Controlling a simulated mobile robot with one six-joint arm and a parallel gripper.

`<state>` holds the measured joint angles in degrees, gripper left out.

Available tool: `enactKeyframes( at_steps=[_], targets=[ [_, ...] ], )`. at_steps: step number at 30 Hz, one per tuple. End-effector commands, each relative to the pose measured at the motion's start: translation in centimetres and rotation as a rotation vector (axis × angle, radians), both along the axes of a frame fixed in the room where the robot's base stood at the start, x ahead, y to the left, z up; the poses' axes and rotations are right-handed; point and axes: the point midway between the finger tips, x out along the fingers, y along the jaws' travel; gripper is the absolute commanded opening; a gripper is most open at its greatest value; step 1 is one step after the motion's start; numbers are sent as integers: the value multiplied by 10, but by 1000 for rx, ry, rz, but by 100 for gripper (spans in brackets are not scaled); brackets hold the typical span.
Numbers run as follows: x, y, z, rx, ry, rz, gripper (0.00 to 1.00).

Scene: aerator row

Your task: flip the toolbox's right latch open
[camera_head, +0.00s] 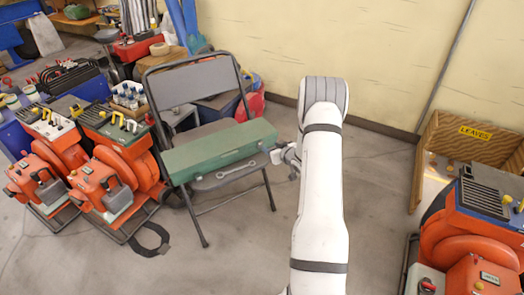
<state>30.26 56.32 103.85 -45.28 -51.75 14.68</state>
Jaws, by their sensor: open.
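A long green toolbox (216,151) lies across the seat of a grey folding chair (188,82). Its front face is towards me and its lid looks shut. Small latch details on the front are too small to read, so I cannot tell the right latch's state. My gripper (283,155) is just off the toolbox's right end, with a small gap or light contact that I cannot tell apart. The gripper is open and I see nothing between its fingers. My white arm hides the floor and wall behind it.
A wrench (237,170) lies on the seat in front of the toolbox. Orange aerator machines (117,170) crowd the left, another machine (472,240) stands at the lower right. A wooden box marked "LEAVES" (431,147) is at the right. Floor in front of the chair is clear.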

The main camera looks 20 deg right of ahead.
Motion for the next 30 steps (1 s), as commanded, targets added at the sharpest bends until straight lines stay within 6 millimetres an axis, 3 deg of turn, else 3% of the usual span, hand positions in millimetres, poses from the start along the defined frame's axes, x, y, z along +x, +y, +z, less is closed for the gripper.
enactKeyframes(
  at_steps=[5, 18, 28, 30],
  targets=[
    [10, 1, -13, 10, -15, 10, 45],
    [66, 10, -36, 9, -13, 10, 45],
    [71, 11, -37, 11, -13, 8, 45],
    [71, 11, -37, 10, -13, 10, 41]
  ],
)
